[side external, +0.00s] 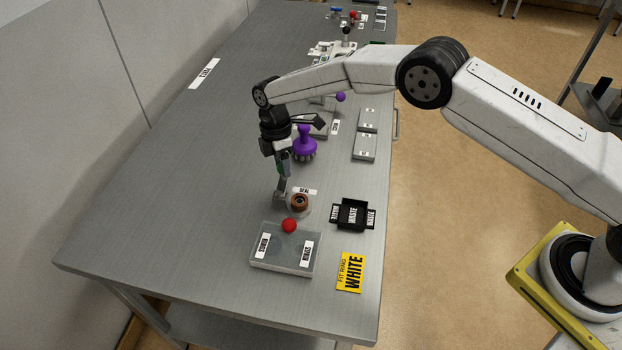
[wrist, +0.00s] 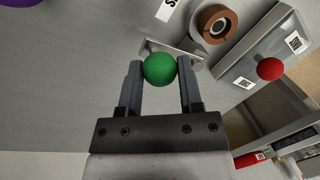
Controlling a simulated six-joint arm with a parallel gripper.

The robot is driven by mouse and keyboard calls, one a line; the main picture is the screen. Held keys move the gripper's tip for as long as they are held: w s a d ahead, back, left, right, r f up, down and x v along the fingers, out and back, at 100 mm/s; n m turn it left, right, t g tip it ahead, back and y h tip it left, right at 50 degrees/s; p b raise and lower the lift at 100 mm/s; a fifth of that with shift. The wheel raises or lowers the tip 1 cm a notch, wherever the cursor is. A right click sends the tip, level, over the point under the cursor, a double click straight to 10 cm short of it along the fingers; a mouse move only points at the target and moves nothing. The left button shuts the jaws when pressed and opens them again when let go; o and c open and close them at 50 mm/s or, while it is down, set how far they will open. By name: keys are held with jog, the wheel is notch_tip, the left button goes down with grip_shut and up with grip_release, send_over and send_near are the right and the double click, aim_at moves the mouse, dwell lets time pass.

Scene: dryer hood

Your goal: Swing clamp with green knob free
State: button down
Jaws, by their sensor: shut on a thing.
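The green knob (wrist: 160,69) of the clamp sits between the two fingertips of my gripper (wrist: 160,75) in the wrist view. The fingers are shut on it. A grey metal clamp arm (wrist: 175,47) shows just behind the knob, beside a brown ring on a pale round base (wrist: 214,24). In the side view my gripper (side external: 281,185) points down at the left of the brown ring (side external: 299,201). The knob is mostly hidden there. Whether the clamp arm touches the ring cannot be told.
A grey box (side external: 285,250) with a red knob (side external: 289,225) stands in front of the ring. A black waste tray (side external: 353,213) and a yellow card (side external: 350,272) lie to the right. A purple knobbed part (side external: 304,143) stands behind my gripper.

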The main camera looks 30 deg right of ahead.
jog(key=shift+a, duration=0.1)
dwell(0.3)
jog(key=shift+c, duration=1.3)
grip_release()
jog(key=shift+r, duration=0.15)
notch_tip(320, 180, up, 8)
jog(key=w, duration=0.1)
jog(key=shift+w+f, duration=0.25)
jog(key=shift+w, duration=0.05)
